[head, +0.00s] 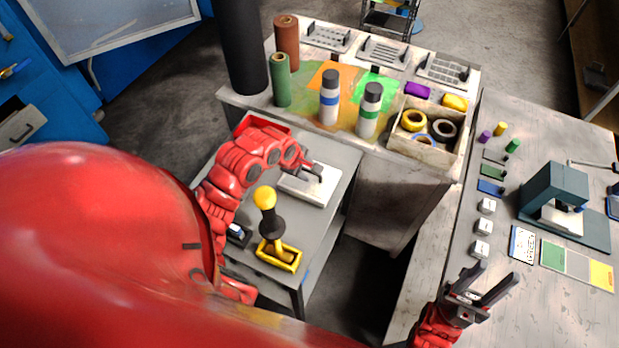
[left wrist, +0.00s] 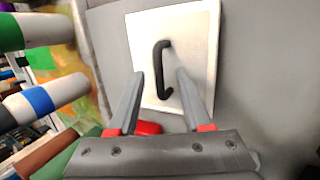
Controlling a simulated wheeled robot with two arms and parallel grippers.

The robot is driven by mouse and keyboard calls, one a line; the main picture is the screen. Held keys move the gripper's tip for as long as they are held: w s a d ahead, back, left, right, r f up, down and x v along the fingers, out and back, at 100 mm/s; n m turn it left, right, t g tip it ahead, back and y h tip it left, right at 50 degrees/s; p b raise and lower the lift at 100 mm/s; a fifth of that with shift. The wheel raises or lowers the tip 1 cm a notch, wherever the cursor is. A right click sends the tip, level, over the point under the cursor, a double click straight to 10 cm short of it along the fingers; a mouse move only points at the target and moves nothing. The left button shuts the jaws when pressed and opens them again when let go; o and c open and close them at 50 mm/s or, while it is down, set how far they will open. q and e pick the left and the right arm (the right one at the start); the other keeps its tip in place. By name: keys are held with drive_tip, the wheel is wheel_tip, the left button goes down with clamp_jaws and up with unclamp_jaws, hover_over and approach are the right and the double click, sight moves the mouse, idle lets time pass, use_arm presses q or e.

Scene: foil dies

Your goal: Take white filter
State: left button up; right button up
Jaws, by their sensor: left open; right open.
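The white filter (head: 323,197) is a flat white square plate with a black handle, lying on the grey cart top (head: 343,158). In the left wrist view the plate (left wrist: 199,32) faces me, and its black handle (left wrist: 157,68) appears between my finger tips. My left gripper (head: 315,172) is open over the plate; it also shows in the left wrist view (left wrist: 161,73). I cannot tell how far the fingers are from the handle. In the head view the gripper partly hides the plate and handle. My right gripper (head: 499,272) is open and empty at the right workbench's near edge.
A yellow-knobbed lever (head: 265,198) in a yellow base stands on the cart near my left arm. Spray bottles (head: 329,97), rolls and a wooden box of tape (head: 422,152) stand on the bench behind. A dark press (head: 553,188) stands on the right workbench (head: 480,330).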

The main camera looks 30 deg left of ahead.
use_arm(q)
clamp_jaws()
idle(1.4)
